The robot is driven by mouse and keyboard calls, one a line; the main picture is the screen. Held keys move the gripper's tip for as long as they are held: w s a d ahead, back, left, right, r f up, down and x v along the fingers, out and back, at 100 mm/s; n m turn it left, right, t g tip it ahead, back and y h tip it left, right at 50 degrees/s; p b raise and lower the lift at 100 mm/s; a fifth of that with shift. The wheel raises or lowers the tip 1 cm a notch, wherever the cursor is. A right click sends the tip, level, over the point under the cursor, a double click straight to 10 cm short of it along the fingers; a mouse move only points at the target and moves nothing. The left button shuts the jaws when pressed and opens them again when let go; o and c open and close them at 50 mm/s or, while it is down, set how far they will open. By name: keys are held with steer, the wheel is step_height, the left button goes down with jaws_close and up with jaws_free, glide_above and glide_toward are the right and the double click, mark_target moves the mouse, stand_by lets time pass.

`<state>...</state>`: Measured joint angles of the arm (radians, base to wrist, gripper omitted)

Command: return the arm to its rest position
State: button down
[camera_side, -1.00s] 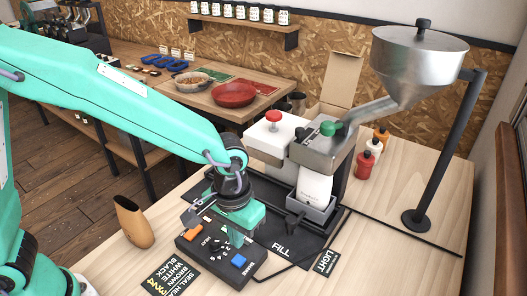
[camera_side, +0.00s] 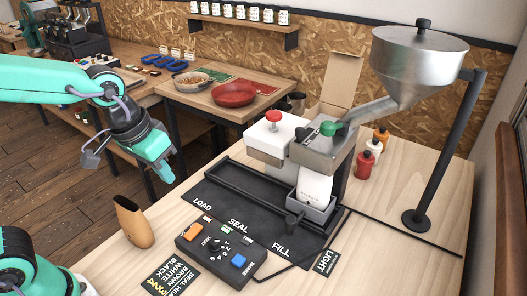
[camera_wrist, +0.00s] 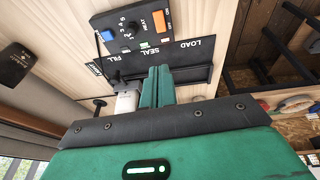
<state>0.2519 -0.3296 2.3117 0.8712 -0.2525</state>
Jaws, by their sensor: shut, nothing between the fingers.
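My gripper (camera_side: 167,175) is shut and empty. In the side view it hangs in the air at the left, past the left edge of the pale workbench (camera_side: 400,235), with its fingers pointing down. My arm reaches in from the left edge of the picture. In the wrist view the two green fingers (camera_wrist: 160,84) lie together. Beyond them are the black mat (camera_wrist: 190,62) marked LOAD, SEAL and FILL and the control box (camera_wrist: 133,25).
The sealing machine (camera_side: 325,150), the hopper (camera_side: 415,70) and several bottles (camera_side: 366,160) stand to the right. A wooden table (camera_side: 215,108) with bowls is behind.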

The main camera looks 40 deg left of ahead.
steer(key=s+a+r+t, duration=0.2)
steer(key=s+a+r, duration=0.1)
steer(key=s+a, duration=0.3)
steer(key=shift+s+a+y, duration=0.2)
steer(key=shift+a+y, duration=0.2)
steer(key=shift+a, duration=0.3)
